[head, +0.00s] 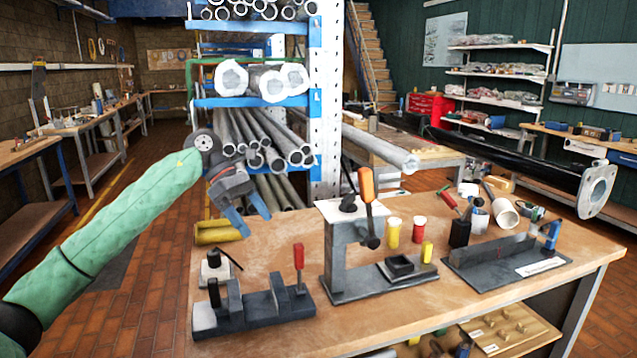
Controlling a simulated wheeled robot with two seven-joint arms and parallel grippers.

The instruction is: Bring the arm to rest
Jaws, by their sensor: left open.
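My left arm comes in from the left in a green sleeve. Its gripper (248,222) hangs above the back left part of the wooden workbench (390,318), with its two blue-tipped fingers apart and nothing between them. It is above and behind the left fixture and close to a yellow cylinder (217,233) at the bench's back left corner; I cannot tell whether they touch. My right gripper is not in view.
On the bench stand a dark clamp fixture with a red handle (298,256), a press with an orange handle (366,184) and a grey labelled fixture (505,260). Small red and yellow containers (419,229) stand behind. A pipe rack (250,103) rises behind the bench. A black flanged mast (520,163) extends at right.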

